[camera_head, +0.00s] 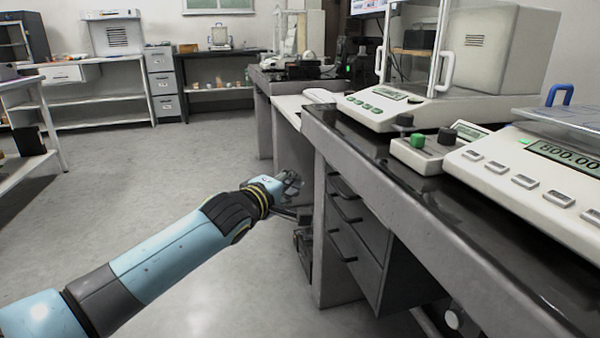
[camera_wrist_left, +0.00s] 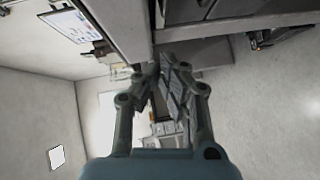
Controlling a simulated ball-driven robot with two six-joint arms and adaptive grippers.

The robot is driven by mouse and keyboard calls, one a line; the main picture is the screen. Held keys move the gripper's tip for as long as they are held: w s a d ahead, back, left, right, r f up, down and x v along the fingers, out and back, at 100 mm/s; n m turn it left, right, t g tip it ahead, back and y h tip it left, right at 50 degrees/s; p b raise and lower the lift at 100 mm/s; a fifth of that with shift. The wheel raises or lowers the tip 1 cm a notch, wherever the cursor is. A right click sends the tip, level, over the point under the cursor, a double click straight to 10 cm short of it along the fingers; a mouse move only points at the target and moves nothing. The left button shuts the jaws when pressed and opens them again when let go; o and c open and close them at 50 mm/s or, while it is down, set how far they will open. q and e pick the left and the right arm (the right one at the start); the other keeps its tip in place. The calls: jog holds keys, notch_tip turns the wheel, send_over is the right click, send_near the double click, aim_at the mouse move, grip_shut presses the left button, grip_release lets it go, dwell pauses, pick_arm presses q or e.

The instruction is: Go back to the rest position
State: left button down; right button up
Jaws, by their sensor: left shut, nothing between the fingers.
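My left arm comes in from the lower left in the head view, light blue with dark grey bands. My left gripper (camera_head: 291,183) is at its end, low beside the front of the weighing table (camera_head: 375,200), over the floor and apart from the tabletop. In the left wrist view the left gripper (camera_wrist_left: 163,75) shows its two grey fingers brought together, with nothing held between them. My right gripper is in neither view.
On the table stand a balance with a glass shield (camera_head: 385,108), a small box with green and black knobs (camera_head: 422,157) and a scale (camera_head: 530,165). Dark drawers (camera_head: 355,225) with handles are close to my left gripper. Open floor (camera_head: 150,180) lies to the left.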

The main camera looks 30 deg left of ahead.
pick_arm(q)
jog(key=s, duration=0.5)
jog(key=shift+s+r, duration=0.15)
jog(key=shift+r, duration=0.15)
